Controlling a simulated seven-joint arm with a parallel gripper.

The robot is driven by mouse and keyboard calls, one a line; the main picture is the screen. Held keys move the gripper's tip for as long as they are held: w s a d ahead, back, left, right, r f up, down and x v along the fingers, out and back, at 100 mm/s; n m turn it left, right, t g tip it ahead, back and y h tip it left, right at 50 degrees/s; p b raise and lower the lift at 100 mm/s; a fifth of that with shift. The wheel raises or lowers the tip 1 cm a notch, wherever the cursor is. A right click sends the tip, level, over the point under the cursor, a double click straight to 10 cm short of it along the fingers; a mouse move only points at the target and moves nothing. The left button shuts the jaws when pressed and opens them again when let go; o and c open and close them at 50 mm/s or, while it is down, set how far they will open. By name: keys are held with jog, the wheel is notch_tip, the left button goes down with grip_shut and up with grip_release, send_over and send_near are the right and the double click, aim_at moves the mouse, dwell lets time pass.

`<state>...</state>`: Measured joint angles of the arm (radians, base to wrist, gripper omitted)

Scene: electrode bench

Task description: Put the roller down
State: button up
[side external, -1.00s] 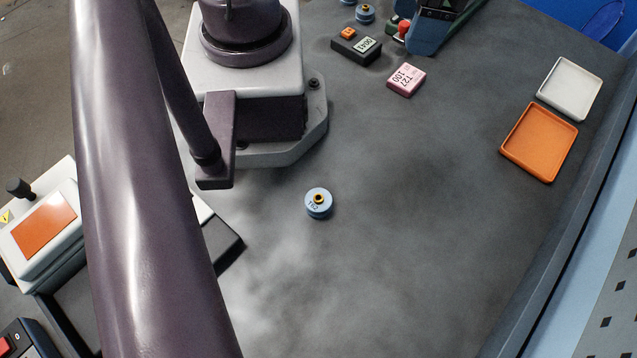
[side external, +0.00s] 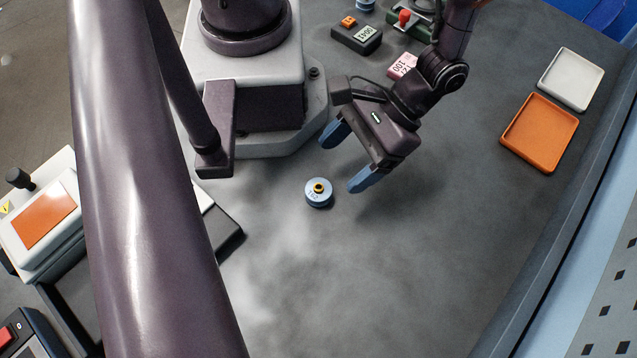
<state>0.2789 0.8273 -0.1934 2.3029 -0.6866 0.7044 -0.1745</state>
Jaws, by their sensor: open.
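A short blue round piece (side external: 318,196) with a yellow ring and dark hole on top stands upright on the grey bench, left of centre in the side external view; it has a small dark marking. Nothing here shows clearly which thing is the roller. My gripper (side external: 341,166) reaches in from the upper right. Its two blue fingers are spread wide with nothing between them. They are above and to the right of the blue round piece and look apart from it.
An orange tray (side external: 506,140) and a white tray (side external: 545,75) lie at the right. A dark box with a display (side external: 357,38), a pink labelled block (side external: 402,66) and a green device with a red knob (side external: 404,20) are at the back. The front-right bench is clear.

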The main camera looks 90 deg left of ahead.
aim_at(319, 187)
jog(key=x, duration=0.6)
jog(key=shift+s+d+f, duration=0.1)
jog(key=shift+s+f, duration=0.1)
jog(key=shift+f, duration=0.05)
jog(key=c, duration=1.1)
notch_tip(319, 187, up, 18)
jog(key=shift+r, duration=0.1)
